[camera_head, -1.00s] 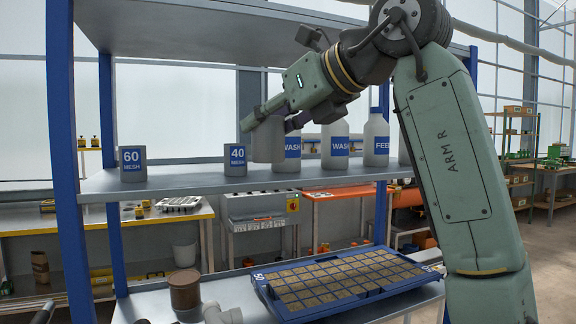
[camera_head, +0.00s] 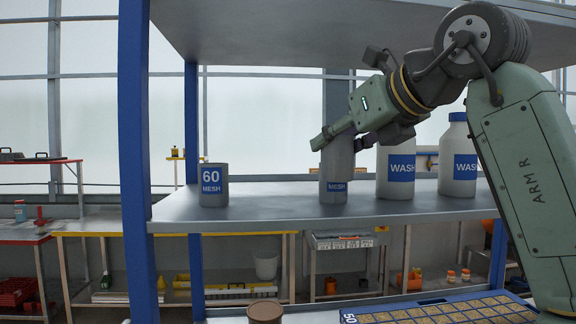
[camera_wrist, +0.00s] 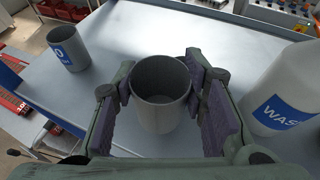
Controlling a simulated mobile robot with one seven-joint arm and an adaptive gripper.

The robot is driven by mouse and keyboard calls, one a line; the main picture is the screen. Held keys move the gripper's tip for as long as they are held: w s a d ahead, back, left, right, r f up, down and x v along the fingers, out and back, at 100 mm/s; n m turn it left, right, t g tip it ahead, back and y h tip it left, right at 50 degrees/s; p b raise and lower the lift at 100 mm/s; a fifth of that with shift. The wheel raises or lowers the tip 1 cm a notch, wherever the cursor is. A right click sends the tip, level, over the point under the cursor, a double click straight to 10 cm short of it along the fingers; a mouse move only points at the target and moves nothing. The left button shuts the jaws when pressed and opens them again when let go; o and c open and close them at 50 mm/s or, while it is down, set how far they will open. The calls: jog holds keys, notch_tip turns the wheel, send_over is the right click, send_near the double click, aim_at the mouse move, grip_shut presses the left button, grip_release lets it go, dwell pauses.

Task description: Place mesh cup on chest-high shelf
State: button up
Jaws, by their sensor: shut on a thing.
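My gripper (camera_head: 338,138) is shut on a plain grey cup (camera_head: 338,158), which stands upright between the finger pads in the wrist view (camera_wrist: 160,95). In the head view the held cup overlaps the upper part of another cup (camera_head: 333,192) on the shelf, leaving only the word MESH on its blue label showing. I cannot tell whether the held cup is above or in front of it. The 60 mesh cup (camera_head: 213,185) stands to the left on the grey shelf board (camera_head: 260,208); a labelled cup (camera_wrist: 68,45) shows at upper left in the wrist view.
White wash bottles (camera_head: 396,165) stand close to the right of the held cup. A blue post (camera_head: 136,160) and upper board (camera_head: 260,35) frame the shelf. The board between the 60 mesh cup and the held cup is clear. A seed tray (camera_head: 440,312) lies below.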

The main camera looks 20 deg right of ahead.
jog(key=w+a+p, duration=0.1)
jog(key=w+a, duration=0.4)
jog(key=w+a+f+p, duration=0.1)
jog(key=w+a, duration=0.1)
jog(key=w, duration=0.1)
jog(key=shift+w+a+f+p, duration=0.1)
jog(key=shift+w+a+p, duration=0.05)
jog(key=shift+a+p, duration=0.15)
jog(key=shift+f+p, duration=0.45)
jog(key=shift+f, duration=1.25)
jog(key=o, duration=1.2)
jog(key=shift+c, duration=0.2)
jog(key=b+v, duration=0.3)
jog(key=v, duration=0.9)
jog(key=shift+b, duration=0.4)
jog(key=shift+d, duration=0.1)
